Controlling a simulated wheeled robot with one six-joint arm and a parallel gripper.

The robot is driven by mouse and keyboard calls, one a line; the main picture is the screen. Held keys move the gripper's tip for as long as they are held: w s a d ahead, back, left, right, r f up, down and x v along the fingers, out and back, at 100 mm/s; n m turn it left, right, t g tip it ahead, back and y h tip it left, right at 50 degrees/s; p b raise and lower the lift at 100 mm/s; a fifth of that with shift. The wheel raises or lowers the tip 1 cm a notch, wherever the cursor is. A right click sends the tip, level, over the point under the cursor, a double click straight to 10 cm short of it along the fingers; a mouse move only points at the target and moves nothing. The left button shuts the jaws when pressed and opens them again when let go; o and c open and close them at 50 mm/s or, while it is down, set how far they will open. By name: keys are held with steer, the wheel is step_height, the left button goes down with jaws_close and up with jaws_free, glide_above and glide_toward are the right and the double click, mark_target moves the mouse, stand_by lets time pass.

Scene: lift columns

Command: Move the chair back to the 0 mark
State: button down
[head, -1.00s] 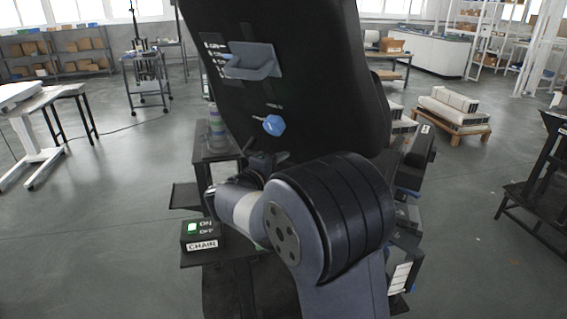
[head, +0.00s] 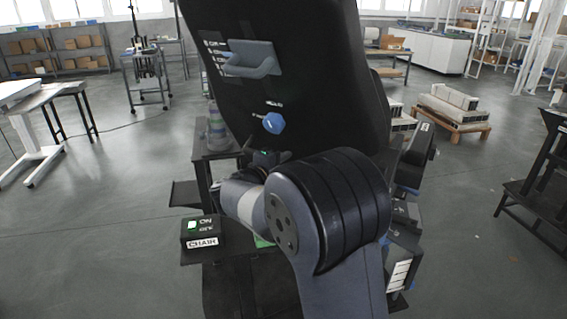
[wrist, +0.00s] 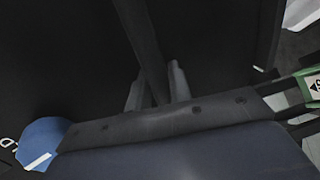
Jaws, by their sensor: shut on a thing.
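The chair (head: 310,75) shows its tall black back, leaning, in the middle of the head view. In the wrist view my gripper (wrist: 156,88) is shut on a dark bar (wrist: 145,40), one grey finger on each side. In the head view my arm largely hides the gripper and bar. A control box (head: 203,232) labelled CHAIR has a lit green switch by ON. I cannot make out a 0 mark.
A green piece with a label (wrist: 312,85) is at the wrist view's right edge. A white table (head: 35,125) stands left, a pallet with pale blocks (head: 453,108) back right, and a dark stand (head: 540,185) right. Floor between them is clear.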

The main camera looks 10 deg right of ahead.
mark_target(280, 115)
steer(key=w+d+r+g+y+p, duration=0.3)
steer(key=w+d+r+p, duration=0.4)
steer(key=p, duration=0.7)
steer(key=shift+w+r, duration=0.15)
steer(key=shift+r, duration=0.05)
steer(key=shift+d+r, duration=0.1)
steer(key=c, duration=1.3)
jaws_free()
steer(key=shift+w+d, duration=0.1)
steer(key=shift+d, duration=0.05)
steer(key=shift+c, duration=0.2)
steer(key=shift+f, duration=0.2)
steer(key=b+v, duration=0.2)
steer(key=v, duration=0.9)
